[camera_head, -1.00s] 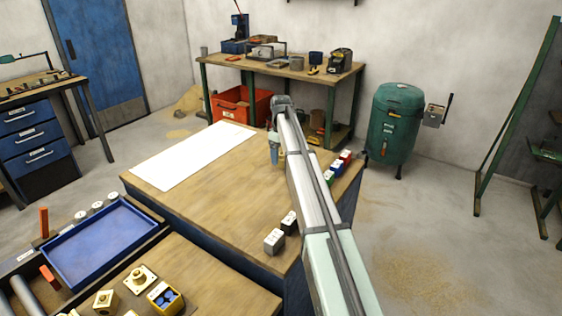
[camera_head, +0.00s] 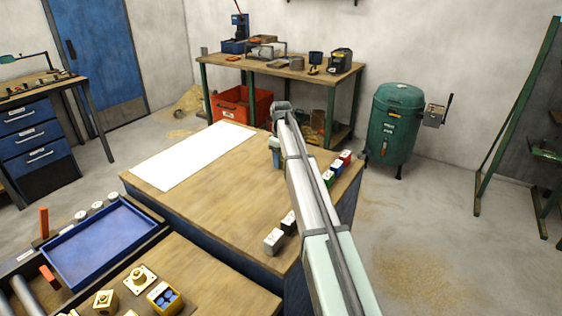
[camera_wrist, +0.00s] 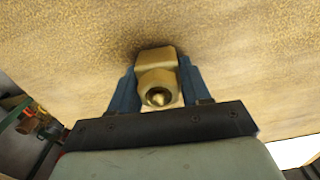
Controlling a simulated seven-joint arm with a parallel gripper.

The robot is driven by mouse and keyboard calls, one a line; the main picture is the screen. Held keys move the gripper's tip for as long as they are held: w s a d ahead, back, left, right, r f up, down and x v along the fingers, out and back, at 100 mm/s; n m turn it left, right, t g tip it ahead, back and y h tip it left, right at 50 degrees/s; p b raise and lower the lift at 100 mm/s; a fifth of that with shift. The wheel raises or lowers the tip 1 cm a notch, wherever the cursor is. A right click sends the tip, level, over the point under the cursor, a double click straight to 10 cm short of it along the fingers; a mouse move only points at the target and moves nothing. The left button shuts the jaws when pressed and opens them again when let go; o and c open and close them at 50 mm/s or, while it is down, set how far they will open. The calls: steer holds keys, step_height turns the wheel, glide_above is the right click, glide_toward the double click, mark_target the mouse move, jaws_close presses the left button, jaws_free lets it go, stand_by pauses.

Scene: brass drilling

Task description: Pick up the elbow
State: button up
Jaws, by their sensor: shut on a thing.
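The brass elbow (camera_wrist: 158,62) shows in the wrist view, between the two blue fingers of my gripper (camera_wrist: 157,74). Its round opening faces the camera. The fingers are shut on it from both sides. Behind it is the wooden bench top (camera_wrist: 240,50), with a dark shadow close around the elbow; I cannot tell whether it touches the wood. In the head view my gripper (camera_head: 276,158) points down at the far right part of the bench, and the elbow cannot be made out there.
Small coloured blocks (camera_head: 337,167) stand along the bench's right edge, close to my arm. Grey and black blocks (camera_head: 274,241) stand nearer. A white sheet (camera_head: 190,155) lies at left. A blue tray (camera_head: 100,240) and brass fittings (camera_head: 141,279) are at front left. The bench middle is clear.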

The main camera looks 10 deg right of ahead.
jaws_close()
steer(key=shift+r, duration=0.1)
